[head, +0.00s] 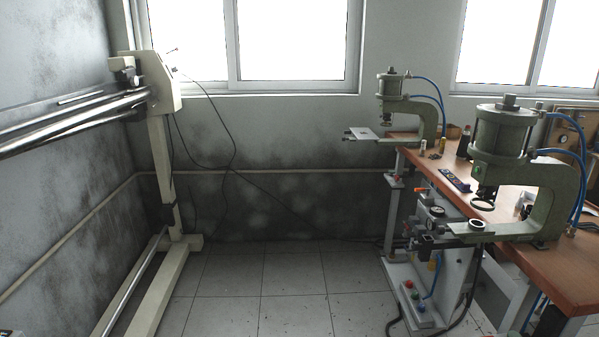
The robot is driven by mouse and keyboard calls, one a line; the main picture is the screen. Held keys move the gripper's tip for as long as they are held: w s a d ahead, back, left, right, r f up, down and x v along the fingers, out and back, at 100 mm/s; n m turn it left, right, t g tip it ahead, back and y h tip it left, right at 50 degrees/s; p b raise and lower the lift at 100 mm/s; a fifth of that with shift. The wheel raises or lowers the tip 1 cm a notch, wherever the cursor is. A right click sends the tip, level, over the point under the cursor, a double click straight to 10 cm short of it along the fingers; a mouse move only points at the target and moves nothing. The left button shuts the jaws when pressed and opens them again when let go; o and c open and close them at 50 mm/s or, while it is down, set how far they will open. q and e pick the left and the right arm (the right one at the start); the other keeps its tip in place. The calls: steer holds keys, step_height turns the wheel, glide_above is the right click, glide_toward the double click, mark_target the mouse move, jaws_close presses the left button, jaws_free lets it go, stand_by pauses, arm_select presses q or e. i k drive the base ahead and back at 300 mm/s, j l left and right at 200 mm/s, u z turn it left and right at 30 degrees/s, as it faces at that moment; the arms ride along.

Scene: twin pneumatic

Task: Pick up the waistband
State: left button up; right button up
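I cannot make out a waistband anywhere in the head view. Neither of my grippers shows in this view, so their position and hold are hidden. On the right, two green pneumatic presses stand at a wooden-topped workbench (565,262). The near press (503,130) is large and has blue hoses. The far press (389,86) is smaller and has a light plate in front of it.
A cream roller machine (158,85) with metal bars (75,118) stands on the left. Small items, including a dark bottle (464,143), lie on the bench. A pedal box (412,300) sits low by the bench. The tiled floor (290,285) between is clear.

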mark_target(464, 188)
steer(key=i+z, duration=0.15)
steer(key=i, duration=0.4)
steer(key=i+j+z, duration=0.2)
steer(key=i, duration=0.35)
steer(key=i+j+z, duration=0.15)
steer(key=i, duration=0.35)
steer(key=i+z, duration=0.2)
steer(key=z, duration=0.75)
steer(key=i+j+z, duration=0.55)
steer(key=j+z, duration=0.15)
steer(key=j, duration=0.15)
steer(key=i+j+z, duration=0.2)
steer(key=j, duration=0.15)
steer(key=k, duration=0.1)
